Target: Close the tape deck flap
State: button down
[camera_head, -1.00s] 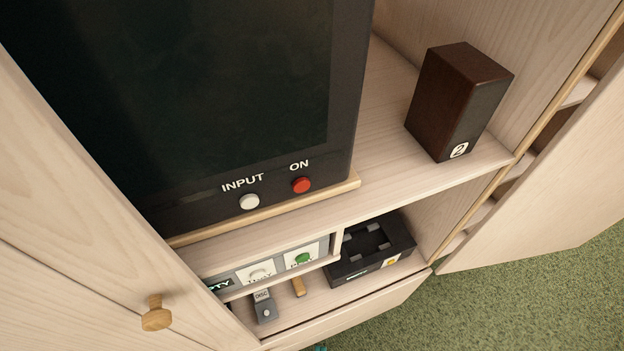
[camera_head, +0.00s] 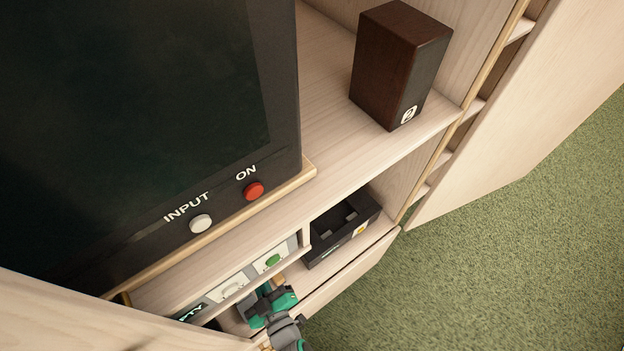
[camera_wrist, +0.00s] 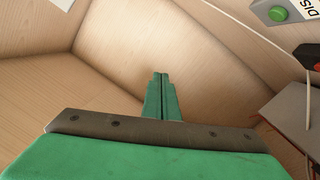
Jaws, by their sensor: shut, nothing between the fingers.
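I cannot tell which part is the tape deck flap. My gripper (camera_head: 264,291) is green and grey and sits low in front of the panel, left of the black box. In the wrist view my gripper (camera_wrist: 161,76) is shut and empty, its fingers pointing at pale wood. The grey piece labelled DISC is hidden in the head view.
A large black screen (camera_head: 130,120) with INPUT and red ON buttons fills the upper left. A brown speaker (camera_head: 398,65) marked 2 stands on the upper shelf. A cabinet door (camera_head: 530,110) stands open at right over green carpet (camera_head: 460,290). The wrist view shows a green button (camera_wrist: 278,14).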

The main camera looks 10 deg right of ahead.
jog(key=w+f+g+h, duration=0.1)
jog(key=w+f+h, duration=0.2)
jog(key=w, duration=0.5)
jog(key=w+d+f+g+h, duration=0.1)
jog(key=w+f+h, duration=0.2)
jog(key=w+f, duration=0.2)
jog(key=w+d+f+g+h, duration=0.1)
jog(key=w+f+g+h, duration=0.1)
jog(key=w, duration=0.9)
jog(key=shift+w+f+h, duration=0.25)
jog(key=shift+f+h, duration=0.25)
jog(key=shift+f, duration=0.7)
jog(key=w+d+r+m+g+h, duration=0.2)
jog(key=w+d+r+g+h, duration=0.1)
jog(key=d+h, duration=0.25)
jog(key=s+d+r+m+g+h, duration=0.3)
jog(key=r+m+g+h, duration=0.45)
jog(key=r, duration=0.45)
jog(key=s+d+f, duration=0.1)
jog(key=s+d, duration=0.1)
jog(key=d, duration=0.8)
jog(key=shift+d+f, duration=0.25)
jog(key=shift+f, duration=0.15)
